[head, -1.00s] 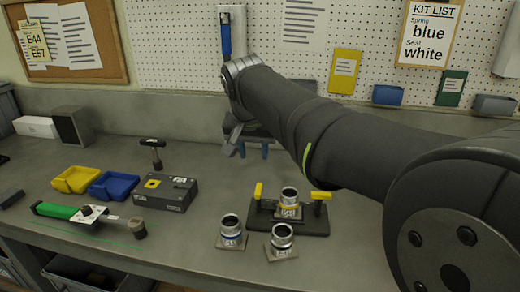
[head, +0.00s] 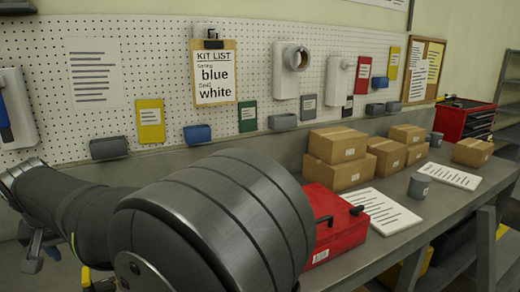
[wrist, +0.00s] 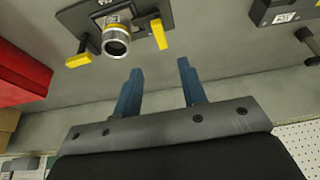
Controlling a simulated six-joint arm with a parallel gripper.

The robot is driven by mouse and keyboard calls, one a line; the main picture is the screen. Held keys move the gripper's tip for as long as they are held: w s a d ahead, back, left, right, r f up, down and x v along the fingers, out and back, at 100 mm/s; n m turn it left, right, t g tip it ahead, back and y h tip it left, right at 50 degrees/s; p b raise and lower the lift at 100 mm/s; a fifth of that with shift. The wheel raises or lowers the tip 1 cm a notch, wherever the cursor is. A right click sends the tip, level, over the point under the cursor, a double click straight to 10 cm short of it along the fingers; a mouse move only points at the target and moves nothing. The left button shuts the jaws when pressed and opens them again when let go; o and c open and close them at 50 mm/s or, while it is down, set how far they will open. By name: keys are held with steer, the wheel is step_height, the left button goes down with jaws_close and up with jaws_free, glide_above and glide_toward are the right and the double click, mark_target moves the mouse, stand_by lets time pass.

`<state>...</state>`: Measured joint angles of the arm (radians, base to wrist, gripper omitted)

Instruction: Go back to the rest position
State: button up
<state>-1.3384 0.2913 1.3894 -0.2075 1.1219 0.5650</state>
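My gripper (wrist: 160,66) shows in the wrist view with its two blue fingers apart and nothing between them. Ahead of the fingers, at the top, a silver cylindrical part with a yellow ring (wrist: 116,42) stands on a dark fixture plate (wrist: 75,17). Yellow clamp handles (wrist: 159,34) flank the part. The fingers are apart from it in the picture. In the head view my arm fills the lower left, and only a bit of the gripper shows near the left edge; its fingers are not clear there.
A red toolbox (head: 338,228), cardboard boxes (head: 337,145) and a grey cup (head: 419,186) stand on the bench to the right. The kit list (head: 214,73) on the pegboard reads spring blue, seal white. A dark box (wrist: 283,12) is at the wrist view's top right.

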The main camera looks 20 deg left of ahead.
mark_target(85, 277)
steer(key=x, duration=1.2)
steer(key=shift+d+r, duration=0.1)
steer(key=shift+s+r, duration=0.1)
